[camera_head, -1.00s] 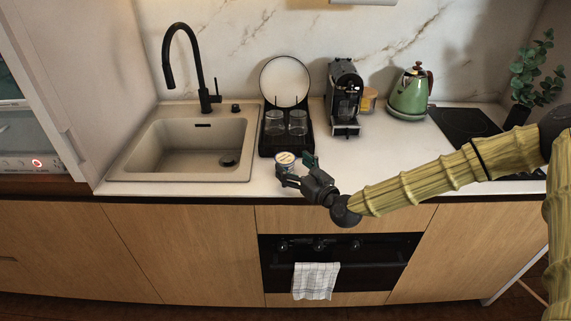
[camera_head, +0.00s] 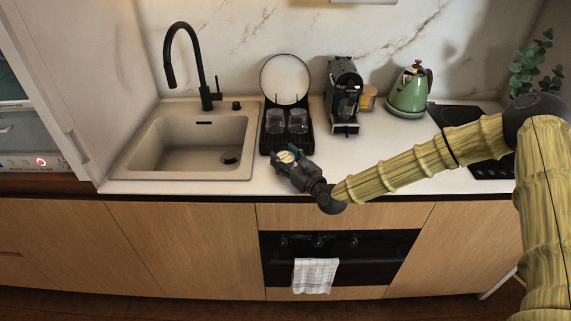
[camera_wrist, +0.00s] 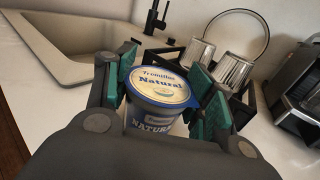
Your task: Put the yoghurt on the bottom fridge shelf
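The yoghurt is a small tub with a yellow and blue lid marked "Natural" (camera_wrist: 158,82). It stands upright on the counter in front of the dish rack, and shows small in the head view (camera_head: 286,157). My gripper (camera_head: 288,158) is low at the counter, reaching in from the front right. In the wrist view its green-padded fingers (camera_wrist: 163,92) stand on either side of the tub. I cannot tell whether both pads press on it. The tub's lower part is hidden by the gripper body.
A black dish rack (camera_head: 267,142) with two glasses and a plate stands just behind the tub. The sink (camera_head: 133,166) is to the left. A coffee machine (camera_head: 344,92) and green kettle (camera_head: 408,94) stand at the back right.

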